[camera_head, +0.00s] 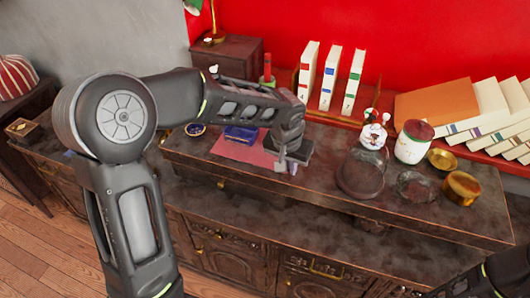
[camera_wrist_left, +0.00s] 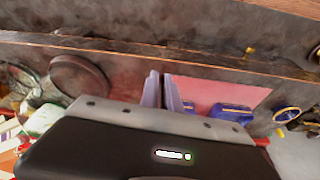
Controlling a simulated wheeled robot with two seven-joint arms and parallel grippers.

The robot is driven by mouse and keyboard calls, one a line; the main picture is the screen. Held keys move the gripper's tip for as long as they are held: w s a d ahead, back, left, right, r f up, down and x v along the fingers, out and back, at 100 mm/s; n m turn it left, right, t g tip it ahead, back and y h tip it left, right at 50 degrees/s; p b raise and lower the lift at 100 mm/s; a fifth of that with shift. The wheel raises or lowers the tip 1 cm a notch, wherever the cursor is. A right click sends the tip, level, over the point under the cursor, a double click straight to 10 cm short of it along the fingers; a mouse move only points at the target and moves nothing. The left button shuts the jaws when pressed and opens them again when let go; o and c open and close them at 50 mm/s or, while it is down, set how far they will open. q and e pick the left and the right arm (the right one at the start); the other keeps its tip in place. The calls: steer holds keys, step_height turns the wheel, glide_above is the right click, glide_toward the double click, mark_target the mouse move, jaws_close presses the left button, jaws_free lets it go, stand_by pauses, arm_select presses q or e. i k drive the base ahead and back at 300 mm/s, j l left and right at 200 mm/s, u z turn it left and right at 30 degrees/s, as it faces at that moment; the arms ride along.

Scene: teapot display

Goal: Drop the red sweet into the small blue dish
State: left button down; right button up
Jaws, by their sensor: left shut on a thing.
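The small blue dish (camera_head: 195,129), round with a gold-coloured rim, stands at the left of the raised shelf. It also shows at the right in the left wrist view (camera_wrist_left: 287,115). My left gripper (camera_head: 286,166) is over the right end of the pink mat, well to the right of the dish. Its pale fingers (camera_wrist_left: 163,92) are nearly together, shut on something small. The red sweet is not clearly visible in either view; the fingers hide what is between them.
A blue box (camera_head: 240,133) on the pink mat (camera_head: 238,152) lies between my left gripper and the dish. A glass dome (camera_head: 361,174), a white jar (camera_head: 413,143) and brass bowls (camera_head: 460,188) stand to the right. Upright books (camera_head: 328,78) stand behind.

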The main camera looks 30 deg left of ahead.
mark_target(200, 134)
steer(key=i+u, duration=0.1)
steer(key=u, duration=0.35)
steer(key=l+u, duration=0.15)
steer(key=u, duration=0.25)
steer(key=i+l+u, duration=0.1)
steer(key=u, duration=0.35)
steer(key=l+u, duration=0.15)
steer(key=u, duration=0.25)
steer(key=i+j, duration=0.2)
steer(key=j, duration=0.15)
steer(key=i+j, duration=0.2)
steer(key=j, duration=0.15)
steer(key=i+j, duration=0.2)
steer(key=j, duration=0.15)
steer(key=i+j, duration=0.25)
steer(key=j+z, duration=0.15)
steer(key=z, duration=2)
